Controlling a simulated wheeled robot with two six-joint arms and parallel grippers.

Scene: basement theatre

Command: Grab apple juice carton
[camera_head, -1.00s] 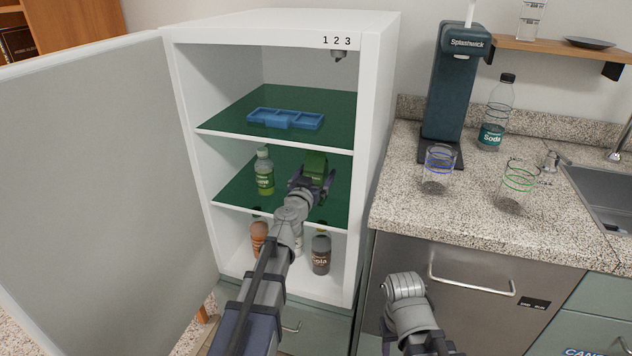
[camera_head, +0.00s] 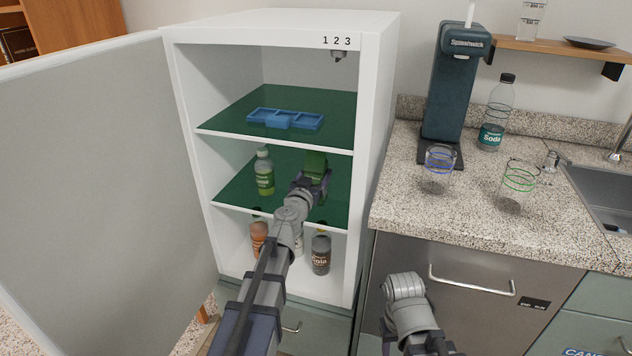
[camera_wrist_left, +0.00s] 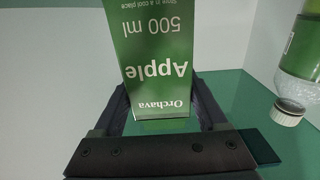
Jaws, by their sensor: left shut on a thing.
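The apple juice carton (camera_head: 315,163) is a green box on the middle green shelf of the open white fridge. In the left wrist view the carton (camera_wrist_left: 158,60) shows upside down, with "Apple", "Orchava" and "500 ml" on its face. My left gripper (camera_head: 312,181) reaches into the fridge and is shut on the carton, with a finger on each side of it in the left wrist view (camera_wrist_left: 165,108). The gripper hides the carton's lower part in the head view. My right arm shows at the bottom right, but its fingertips are not clearly visible.
A green-labelled bottle (camera_head: 264,172) stands left of the carton on the same shelf. A blue tray (camera_head: 286,118) lies on the shelf above. A cola bottle (camera_head: 321,252) and other bottles stand below. The fridge door (camera_head: 100,180) is open at left.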

